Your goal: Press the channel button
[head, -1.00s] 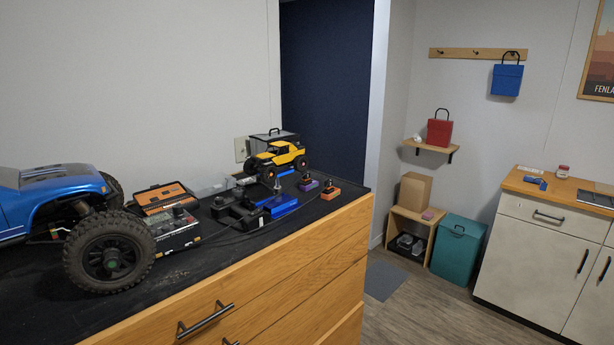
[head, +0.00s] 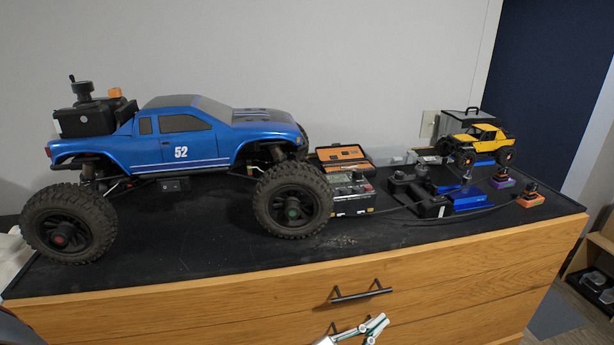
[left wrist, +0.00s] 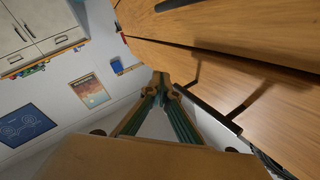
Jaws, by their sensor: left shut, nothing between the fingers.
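A grey box (head: 350,192) with a small screen and controls, like a charger, stands on the black mat behind the blue truck's front wheel. I cannot make out which of its controls is a channel button. My left gripper (head: 377,326) shows at the bottom of the head view, in front of the drawer front and below the top's edge. It is shut and empty, apart from the box. In the left wrist view its fingertips (left wrist: 165,84) meet, with the wooden drawer front to the right. My right gripper is not in view.
A large blue truck (head: 185,148) fills the left of the cabinet top. An orange case (head: 342,155) lies behind the box. A drawer handle (head: 361,294) sticks out near my gripper.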

